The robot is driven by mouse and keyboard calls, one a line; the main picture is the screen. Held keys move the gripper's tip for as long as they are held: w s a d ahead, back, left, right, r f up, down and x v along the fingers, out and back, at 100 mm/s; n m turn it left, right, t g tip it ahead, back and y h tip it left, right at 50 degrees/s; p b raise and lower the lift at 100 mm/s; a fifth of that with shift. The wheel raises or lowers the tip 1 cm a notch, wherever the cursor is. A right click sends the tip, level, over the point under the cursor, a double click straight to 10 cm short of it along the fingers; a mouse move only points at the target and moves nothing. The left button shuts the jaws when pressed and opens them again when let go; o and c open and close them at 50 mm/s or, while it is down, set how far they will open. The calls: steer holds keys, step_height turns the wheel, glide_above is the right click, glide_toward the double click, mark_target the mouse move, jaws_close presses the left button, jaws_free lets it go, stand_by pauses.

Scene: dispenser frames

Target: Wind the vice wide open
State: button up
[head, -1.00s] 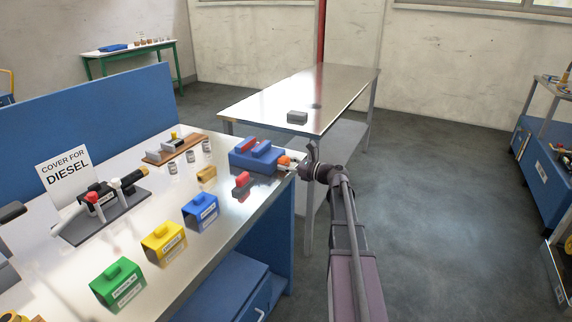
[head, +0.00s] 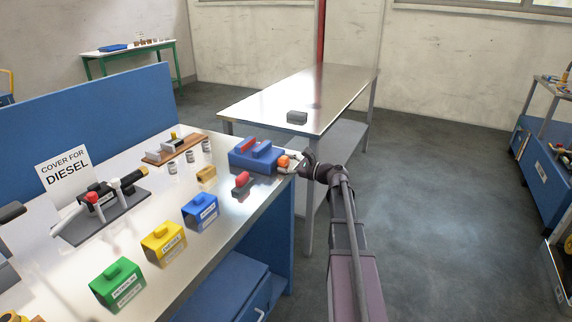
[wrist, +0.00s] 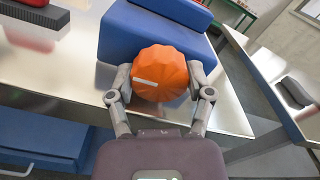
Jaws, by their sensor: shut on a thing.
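The blue vice (head: 256,155) sits at the right end of the steel workbench, with a red block showing in its top. Its ribbed orange knob (head: 294,162) faces my arm. In the wrist view the orange knob (wrist: 160,74) carries a short white mark at its left, and the blue vice body (wrist: 150,32) stands right behind it. My gripper (wrist: 160,90) is shut on the knob, one finger on each side. It also shows in the head view (head: 297,168). The gap between the vice jaws is hard to judge from here.
Blue (head: 201,212), yellow (head: 163,242) and green (head: 118,284) covers stand along the bench's front edge. A small red-topped item (head: 242,183) and a brass-coloured block (head: 206,174) lie near the vice. A second steel table (head: 330,90) stands behind, with a dark block on it.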

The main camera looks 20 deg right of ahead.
steer(key=o, duration=1.1)
steer(key=shift+o, duration=0.2)
steer(key=shift+s, duration=0.1)
steer(key=v, duration=1.1)
steer(key=shift+s+d, duration=0.25)
steer(key=shift+d, duration=0.05)
